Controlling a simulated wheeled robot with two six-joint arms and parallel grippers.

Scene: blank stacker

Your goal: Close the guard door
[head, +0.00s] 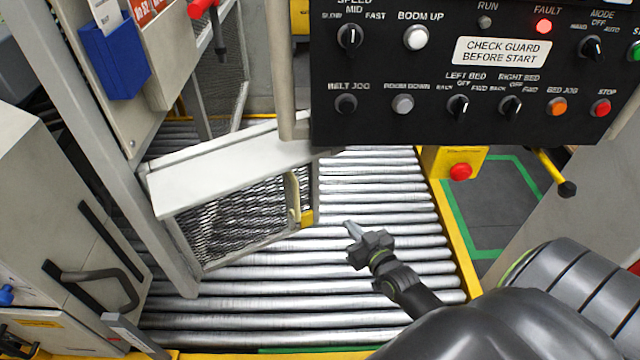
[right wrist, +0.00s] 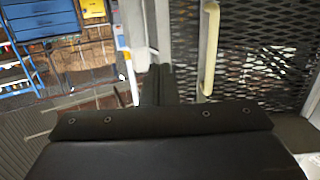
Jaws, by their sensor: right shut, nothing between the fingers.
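The guard door (head: 240,224), a mesh panel with a broad pale top rail, stands ajar over the rollers, swung out from the post at its left. Its cream handle (head: 293,198) is upright near the free edge, with a yellow block (head: 306,218) beside it. My right gripper (head: 349,226) is shut and empty, just right of the free edge and apart from the handle. In the right wrist view the shut fingers (right wrist: 157,84) are left of the handle (right wrist: 209,48), and the mesh (right wrist: 265,50) fills the right side. My left gripper is out of view.
A black control panel (head: 420,125) hangs above, its red FAULT lamp lit. A roller bed (head: 375,190) runs beneath the door, with a yellow side rail (head: 456,238) at right. A red button on a yellow box (head: 460,171) stands beyond. A grey cabinet (head: 45,200) is at left.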

